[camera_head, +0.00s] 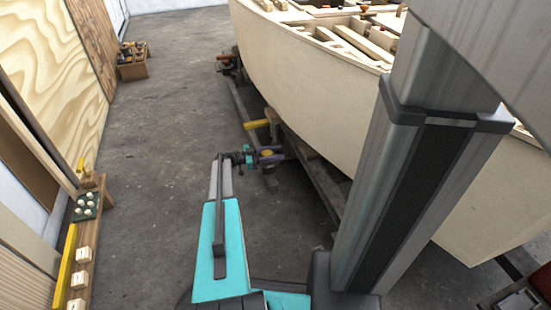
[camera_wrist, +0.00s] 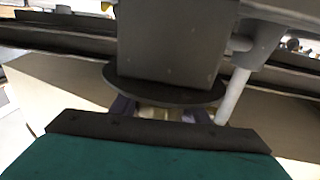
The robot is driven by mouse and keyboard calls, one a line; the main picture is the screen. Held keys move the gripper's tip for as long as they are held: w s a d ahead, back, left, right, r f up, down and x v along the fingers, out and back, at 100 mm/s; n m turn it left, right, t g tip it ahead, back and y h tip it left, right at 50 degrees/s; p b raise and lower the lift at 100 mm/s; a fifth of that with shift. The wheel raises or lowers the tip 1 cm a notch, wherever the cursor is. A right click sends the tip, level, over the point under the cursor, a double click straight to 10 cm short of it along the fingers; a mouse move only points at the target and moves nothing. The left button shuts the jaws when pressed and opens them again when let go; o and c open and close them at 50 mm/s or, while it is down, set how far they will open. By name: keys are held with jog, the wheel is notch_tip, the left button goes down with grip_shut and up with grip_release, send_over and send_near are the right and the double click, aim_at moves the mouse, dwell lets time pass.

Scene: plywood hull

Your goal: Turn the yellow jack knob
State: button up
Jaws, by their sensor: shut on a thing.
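The yellow jack knob (camera_head: 267,153) shows as a small yellow patch low beside the hull, between the purple fingers of my gripper (camera_head: 271,154). In the wrist view my gripper (camera_wrist: 160,112) has its purple fingers on both sides of a pale yellowish piece (camera_wrist: 155,113), which looks like the knob. The gripper is shut on it. A dark block with a round flange fills the middle of the wrist view and hides most of the jack. How far the knob is turned cannot be told.
A yellow bar (camera_head: 257,124) sticks out just behind my gripper. The pale plywood hull (camera_head: 310,100) rises on the right above dark support rails (camera_head: 318,180). A shelf (camera_head: 85,235) with small blocks and a crate (camera_head: 132,70) stand at left. The grey floor (camera_head: 165,130) between is clear.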

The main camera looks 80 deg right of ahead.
jog(key=shift+s+a+f+m+g+y+b, duration=0.15)
jog(key=shift+m+y+b, duration=0.3)
jog(key=shift+b, duration=0.7)
jog(key=shift+s+a+r+m+g+y+b, duration=0.2)
jog(key=shift+y+b, duration=0.45)
jog(key=shift+b, duration=0.45)
jog(key=shift+m+y+b, duration=0.25)
jog(key=shift+y+b, duration=0.05)
jog(key=shift+b, duration=0.1)
jog(key=o, duration=1.1)
jog(key=shift+c, duration=0.2)
jog(key=shift+w, duration=0.1)
jog(key=shift+w, duration=0.1)
